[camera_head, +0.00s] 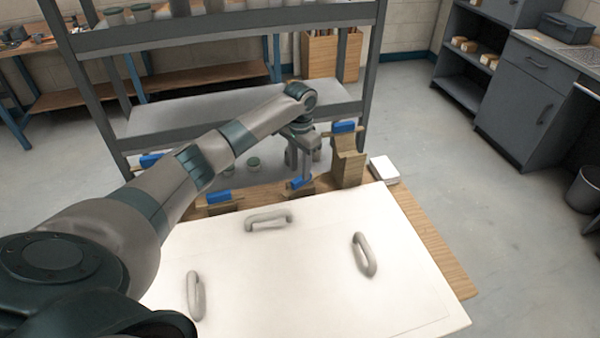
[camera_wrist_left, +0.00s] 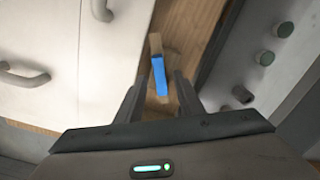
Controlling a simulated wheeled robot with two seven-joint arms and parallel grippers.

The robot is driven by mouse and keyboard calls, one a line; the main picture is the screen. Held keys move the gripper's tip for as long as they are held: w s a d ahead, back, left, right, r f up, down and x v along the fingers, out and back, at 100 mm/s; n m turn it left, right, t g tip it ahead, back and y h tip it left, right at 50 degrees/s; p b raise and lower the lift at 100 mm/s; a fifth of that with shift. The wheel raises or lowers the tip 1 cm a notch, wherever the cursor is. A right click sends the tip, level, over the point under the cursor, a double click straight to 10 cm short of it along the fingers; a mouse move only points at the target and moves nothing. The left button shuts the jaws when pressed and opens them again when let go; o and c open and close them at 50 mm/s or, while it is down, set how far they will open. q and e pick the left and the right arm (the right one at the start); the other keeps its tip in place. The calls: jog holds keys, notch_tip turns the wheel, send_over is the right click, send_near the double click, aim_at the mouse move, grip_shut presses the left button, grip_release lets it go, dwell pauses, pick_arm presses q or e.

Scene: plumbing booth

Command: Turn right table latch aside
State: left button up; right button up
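A blue-handled latch (camera_head: 299,183), the right one of two along the far edge of the white panel (camera_head: 310,280), sits on a wooden block on the table. My left gripper (camera_head: 297,172) points down just above and behind it. In the left wrist view the blue latch (camera_wrist_left: 160,76) lies between the two spread fingers of my left gripper (camera_wrist_left: 159,90), with gaps on both sides. No contact shows. My right gripper is not in view.
Three grey handles stand up from the panel, one (camera_head: 364,254) on the right. A wooden block stack (camera_head: 349,167) with a blue piece (camera_head: 343,127) and a white box (camera_head: 384,169) stand right of the latch. A grey shelf rack (camera_head: 240,112) is behind.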

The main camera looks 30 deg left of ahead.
aim_at(300, 178)
pick_arm(q)
jog(key=shift+f, duration=1.75)
grip_shut()
